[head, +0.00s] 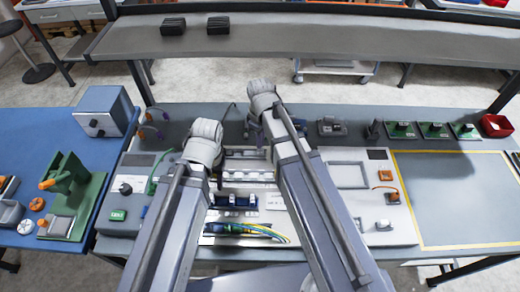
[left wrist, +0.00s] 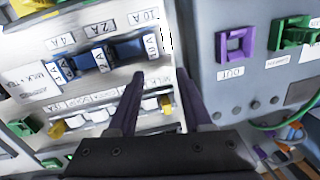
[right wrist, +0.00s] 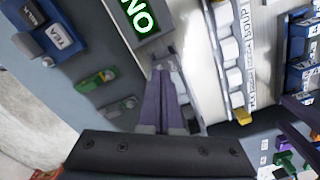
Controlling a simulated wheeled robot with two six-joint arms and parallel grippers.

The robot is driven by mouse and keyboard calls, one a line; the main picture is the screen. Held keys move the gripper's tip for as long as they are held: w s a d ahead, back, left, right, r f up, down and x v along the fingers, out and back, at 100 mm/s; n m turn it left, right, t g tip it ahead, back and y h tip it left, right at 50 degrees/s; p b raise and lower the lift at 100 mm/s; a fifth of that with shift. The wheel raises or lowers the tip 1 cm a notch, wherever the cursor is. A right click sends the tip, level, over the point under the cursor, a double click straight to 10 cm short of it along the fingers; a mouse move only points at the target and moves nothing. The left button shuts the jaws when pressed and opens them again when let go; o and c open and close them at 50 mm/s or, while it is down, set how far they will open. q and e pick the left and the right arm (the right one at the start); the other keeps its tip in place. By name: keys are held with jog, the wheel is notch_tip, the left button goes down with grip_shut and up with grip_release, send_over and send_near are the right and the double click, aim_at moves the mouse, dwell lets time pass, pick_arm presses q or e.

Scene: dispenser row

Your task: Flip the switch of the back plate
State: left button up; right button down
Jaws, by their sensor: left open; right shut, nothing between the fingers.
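In the right wrist view a plate with white rocker-like pieces (right wrist: 229,50) and a yellow end piece lies right of my fingers. My right gripper (right wrist: 163,70) is shut and empty, close below a lit green ON display (right wrist: 139,15). A small pale part near its tips is too unclear to name. My left gripper (left wrist: 164,74) is open and empty, over a plate with blue switches (left wrist: 100,60) and labels.
The left wrist view shows a grey box with a purple square (left wrist: 235,43) and green parts (left wrist: 290,32). In the head view colored wires (head: 245,230) lie at the front. A yellow-outlined grey area (head: 450,200) at right is clear. A blue table (head: 40,130) stands left.

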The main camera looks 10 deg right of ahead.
notch_tip(320, 180, up, 6)
jog(key=p, duration=0.5)
jog(key=shift+s+f, duration=0.1)
dwell(0.5)
